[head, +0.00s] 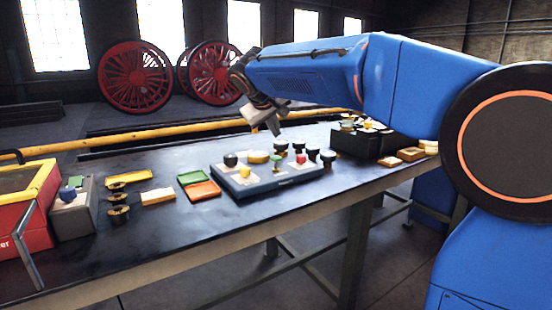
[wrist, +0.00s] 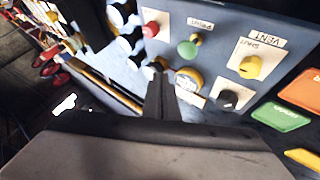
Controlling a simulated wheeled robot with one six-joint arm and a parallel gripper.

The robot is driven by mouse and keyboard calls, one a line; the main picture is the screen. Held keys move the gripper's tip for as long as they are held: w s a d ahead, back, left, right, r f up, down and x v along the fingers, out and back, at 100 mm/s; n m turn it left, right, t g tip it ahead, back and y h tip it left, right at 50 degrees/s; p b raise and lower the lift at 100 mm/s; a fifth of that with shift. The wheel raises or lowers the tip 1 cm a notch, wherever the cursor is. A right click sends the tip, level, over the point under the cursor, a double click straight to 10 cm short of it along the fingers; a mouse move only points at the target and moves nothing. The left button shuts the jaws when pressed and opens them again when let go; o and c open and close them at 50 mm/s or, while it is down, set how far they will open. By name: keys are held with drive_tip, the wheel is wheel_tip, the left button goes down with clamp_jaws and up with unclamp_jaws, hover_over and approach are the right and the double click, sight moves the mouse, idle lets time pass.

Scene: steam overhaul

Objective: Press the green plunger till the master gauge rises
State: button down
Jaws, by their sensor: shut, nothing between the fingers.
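The green plunger (wrist: 187,48) stands on the blue-grey console in the wrist view, under a label reading PRIME. It also shows in the head view (head: 277,181). A brass-rimmed round dial (wrist: 188,80) sits on the console close to my fingertips; it may be the master gauge, but its reading is too small to tell. My gripper (wrist: 162,78) is shut and empty. In the head view my gripper (head: 274,129) is above the console's back side, apart from the plunger.
The console (head: 280,187) also carries a red knob (wrist: 151,29), a yellow VENT knob (wrist: 250,66) and a black knob (wrist: 228,98). Several dark round pieces stand behind it. Green (head: 191,177) and orange (head: 202,191) trays lie left. A black bin (head: 358,144) stands right.

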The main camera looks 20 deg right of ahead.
sight(276, 157)
drive_tip(key=shift+f, duration=2.45)
drive_tip(key=shift+f, duration=1.75)
idle(1.8)
drive_tip(key=shift+r, duration=1.75)
drive_tip(key=shift+r, duration=2.5)
